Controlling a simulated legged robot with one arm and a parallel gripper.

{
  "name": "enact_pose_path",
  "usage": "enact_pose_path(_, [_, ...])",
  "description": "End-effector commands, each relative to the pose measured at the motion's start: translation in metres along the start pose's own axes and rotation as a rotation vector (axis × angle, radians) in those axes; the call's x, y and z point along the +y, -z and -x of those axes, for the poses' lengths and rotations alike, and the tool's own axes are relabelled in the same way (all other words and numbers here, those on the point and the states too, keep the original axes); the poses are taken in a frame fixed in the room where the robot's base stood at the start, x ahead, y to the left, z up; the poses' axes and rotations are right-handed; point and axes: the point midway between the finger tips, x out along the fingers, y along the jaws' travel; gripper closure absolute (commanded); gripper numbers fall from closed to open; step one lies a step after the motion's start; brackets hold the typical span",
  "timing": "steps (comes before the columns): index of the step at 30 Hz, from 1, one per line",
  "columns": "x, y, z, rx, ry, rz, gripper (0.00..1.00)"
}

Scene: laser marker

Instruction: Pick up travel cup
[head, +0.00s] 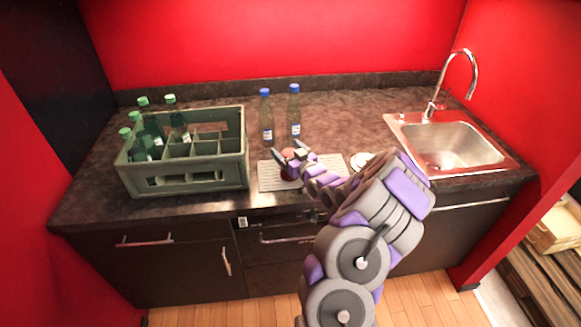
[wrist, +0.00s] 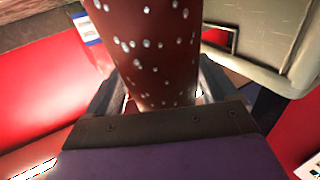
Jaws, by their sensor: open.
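The travel cup is dark red with small white dots and fills the upper middle of the wrist view (wrist: 150,45). In the head view a little of its red side (head: 287,174) shows behind my gripper (head: 291,157). It appears to stand on a white ribbed mat (head: 325,163). My gripper is open, with one finger on each side of the cup in the wrist view (wrist: 158,88). I cannot tell whether either finger touches it. Much of the cup is hidden by the gripper in the head view.
A grey-green crate (head: 200,178) with several green bottles stands to the left. Two blue-capped bottles, one left (head: 266,118) and one right (head: 294,113), stand behind the mat. A steel sink (head: 452,146) is at the right.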

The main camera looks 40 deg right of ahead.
Motion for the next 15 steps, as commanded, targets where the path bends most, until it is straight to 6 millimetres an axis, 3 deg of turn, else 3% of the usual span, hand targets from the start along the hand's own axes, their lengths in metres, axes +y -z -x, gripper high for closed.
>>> enact_pose_path(8, [-0.0010, 0.0006, -0.0013, 0.000, 0.001, -0.001, 0.15])
enact_pose_path(15, [0.0009, -0.0002, -0.0014, 0.000, 0.001, -0.002, 0.38])
